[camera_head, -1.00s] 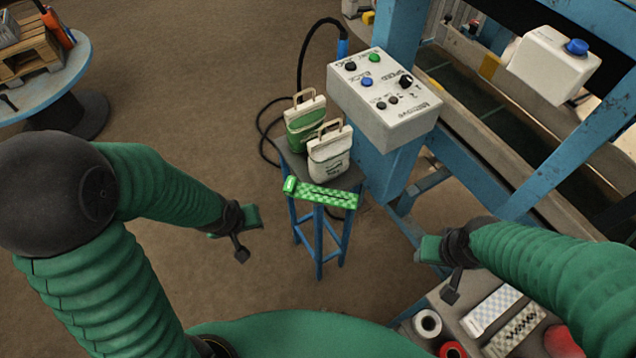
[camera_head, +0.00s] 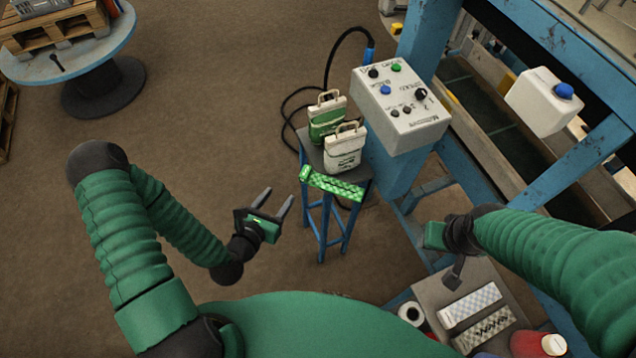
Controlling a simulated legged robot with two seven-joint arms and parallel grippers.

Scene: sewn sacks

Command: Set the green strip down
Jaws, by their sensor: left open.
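The green checkered strip (camera_head: 334,184) lies along the near edge of the small dark stool top (camera_head: 312,152). Two sewn sacks stand behind it on the stool, a green and white one (camera_head: 326,117) and a white one (camera_head: 344,148). My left gripper (camera_head: 275,203) is open and empty, left of the stool and apart from the strip. My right gripper (camera_head: 440,240) is at the right, in front of the blue frame; its fingers do not show clearly enough to tell their state.
A control box (camera_head: 402,108) with buttons stands just right of the stool. A tray (camera_head: 432,292) with patterned strips, a white roll (camera_head: 411,313) and a red container (camera_head: 530,343) is at lower right. A round table (camera_head: 65,62) stands far left.

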